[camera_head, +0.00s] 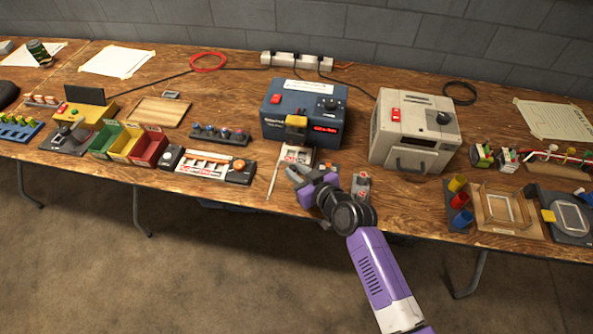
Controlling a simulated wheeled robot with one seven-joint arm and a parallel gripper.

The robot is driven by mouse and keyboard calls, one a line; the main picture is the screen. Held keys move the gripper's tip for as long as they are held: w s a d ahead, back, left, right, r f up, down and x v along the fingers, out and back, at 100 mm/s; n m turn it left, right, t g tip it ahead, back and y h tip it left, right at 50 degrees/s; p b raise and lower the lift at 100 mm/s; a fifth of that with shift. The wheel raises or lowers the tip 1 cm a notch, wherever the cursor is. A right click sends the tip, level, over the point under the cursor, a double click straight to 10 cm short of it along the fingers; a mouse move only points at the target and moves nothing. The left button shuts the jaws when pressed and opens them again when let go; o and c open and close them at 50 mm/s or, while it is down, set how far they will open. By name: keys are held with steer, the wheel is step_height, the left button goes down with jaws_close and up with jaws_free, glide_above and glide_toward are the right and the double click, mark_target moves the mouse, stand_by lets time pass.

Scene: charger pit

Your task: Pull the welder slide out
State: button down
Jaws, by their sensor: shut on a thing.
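The blue welder (303,112) stands at the middle of the table, with a red switch, a black knob, a yellow block and a red-lit display on its front. The pale welder slide (296,153) sticks out low from its front towards the table's front edge. My purple and grey gripper (296,174) is at the near end of the slide and shut on it. My wrist hides part of the slide's right side, and the contact between jaws and slide is too small to see clearly.
A small grey unit with a red button (361,187) sits just right of my wrist. The beige box (414,135) stands to the right. A black-ended tray (207,164) lies left, beside a thin pale stick (273,179). The table's front edge is close below my gripper.

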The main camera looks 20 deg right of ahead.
stand_by(0.4)
steer(key=s+a+p, duration=0.1)
steer(key=s, duration=0.1)
steer(key=s+a+p, duration=0.1)
steer(key=s+a, duration=0.1)
steer(key=s, duration=0.1)
steer(key=s+a+p, duration=0.1)
steer(key=s+a, duration=0.1)
steer(key=shift+s+a+p, duration=0.2)
steer(key=shift+s+p, duration=0.1)
steer(key=shift+s, duration=0.1)
steer(key=shift+s+a, duration=0.25)
steer(key=shift+s, duration=0.05)
steer(key=c, duration=1.3)
jaws_free()
steer(key=shift+o, duration=0.2)
